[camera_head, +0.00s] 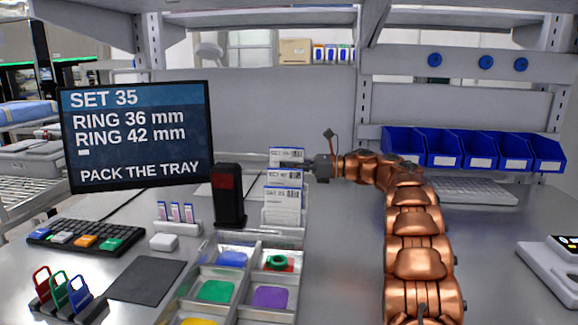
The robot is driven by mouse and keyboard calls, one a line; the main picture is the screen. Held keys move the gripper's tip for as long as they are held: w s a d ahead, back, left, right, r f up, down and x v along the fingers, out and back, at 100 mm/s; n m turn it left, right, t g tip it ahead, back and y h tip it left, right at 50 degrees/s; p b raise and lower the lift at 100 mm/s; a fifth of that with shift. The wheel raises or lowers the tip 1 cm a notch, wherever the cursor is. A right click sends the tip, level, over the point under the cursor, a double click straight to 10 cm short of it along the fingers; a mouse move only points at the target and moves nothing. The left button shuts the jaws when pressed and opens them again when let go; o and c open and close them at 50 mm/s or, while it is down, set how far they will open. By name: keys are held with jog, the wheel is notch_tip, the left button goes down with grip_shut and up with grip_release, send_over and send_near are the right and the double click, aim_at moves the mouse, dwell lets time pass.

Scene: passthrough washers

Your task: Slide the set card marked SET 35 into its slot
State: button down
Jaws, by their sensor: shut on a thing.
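Several white set cards with blue top edges stand one behind another in a card rack (268,216). The front card (282,204) has a printed label that is too small to read surely, so I cannot tell which card is SET 35. My gripper (311,166) comes in from the right at the height of the rear cards. It is shut on a set card (287,154) at its right edge; the fingertips are small and partly hidden. The compartment tray (207,271) stands in front of the rack. I cannot make out the card's slot.
A black post with a red panel (229,196) stands left of the rack. A screen (138,135) reads SET 35, RING 36 mm, RING 42 mm, PACK THE TRAY. Blue bins (442,150) hang at the back right. A white scale (553,266) sits at the right edge.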

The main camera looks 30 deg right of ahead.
aim_at(289, 149)
jog(key=shift+f, duration=0.65)
jog(key=c, duration=0.7)
grip_release()
jog(key=shift+f, duration=0.1)
jog(key=shift+s+r+p, duration=0.15)
jog(key=shift+r+p, duration=0.35)
jog(key=shift+r, duration=2.65)
jog(key=r, duration=0.1)
jog(key=r+p, duration=0.1)
jog(key=r, duration=0.1)
jog(key=shift+w+r+p, duration=0.1)
jog(key=shift+w+p, duration=0.2)
jog(key=shift+d, duration=0.1)
